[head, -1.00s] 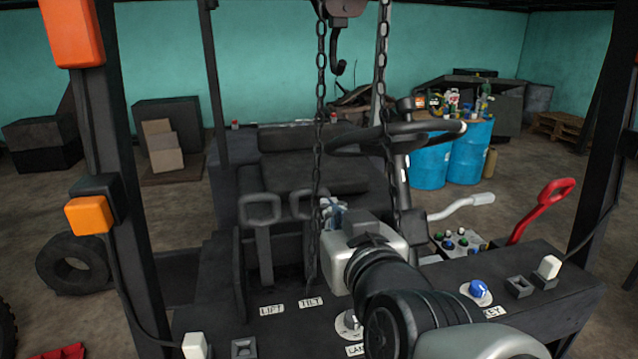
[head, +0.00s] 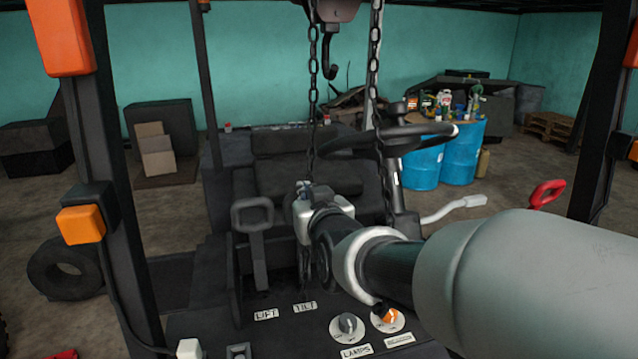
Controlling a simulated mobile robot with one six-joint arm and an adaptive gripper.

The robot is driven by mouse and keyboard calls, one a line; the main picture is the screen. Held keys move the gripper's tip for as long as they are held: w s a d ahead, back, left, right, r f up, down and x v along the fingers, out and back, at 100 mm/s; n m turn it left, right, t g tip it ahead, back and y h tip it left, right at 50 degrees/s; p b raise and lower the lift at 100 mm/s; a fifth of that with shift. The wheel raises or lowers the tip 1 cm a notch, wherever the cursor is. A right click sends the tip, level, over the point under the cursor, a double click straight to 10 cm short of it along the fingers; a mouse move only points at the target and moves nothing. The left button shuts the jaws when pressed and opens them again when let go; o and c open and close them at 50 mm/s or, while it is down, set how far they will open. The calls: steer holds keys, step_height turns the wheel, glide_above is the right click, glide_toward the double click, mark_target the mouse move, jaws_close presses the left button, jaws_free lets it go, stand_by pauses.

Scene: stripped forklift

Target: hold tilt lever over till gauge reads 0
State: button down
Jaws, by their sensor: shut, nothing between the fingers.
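The dark lever (head: 252,215) with a loop handle stands upright behind the LIFT label (head: 266,314). The TILT label (head: 305,307) is just to its right. The tilt lever itself is hidden behind my gripper and arm. My gripper (head: 304,187) points away from the camera, with only a bit of its fingers showing past its pale body. It is shut, in front of the seat, to the right of and higher than the lift lever's handle. I cannot tell whether it touches the tilt lever. No gauge can be made out.
A chain (head: 313,95) hangs down close to my gripper, with another (head: 376,60) to its right. The steering wheel (head: 385,140) is behind my arm. A grey knob (head: 347,327) and an orange knob (head: 386,318) sit on the panel below. My arm covers the panel's right side.

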steer(key=shift+w, duration=0.15)
steer(key=w+a+g+p, duration=0.2)
steer(key=w+a+p, duration=0.1)
steer(key=w+p, duration=0.6)
steer(key=shift+w+f+g+h, duration=0.3)
steer(key=shift+w+g+h, duration=0.1)
steer(key=shift+w, duration=0.3)
steer(key=shift+f, duration=0.1)
stand_by(4.3)
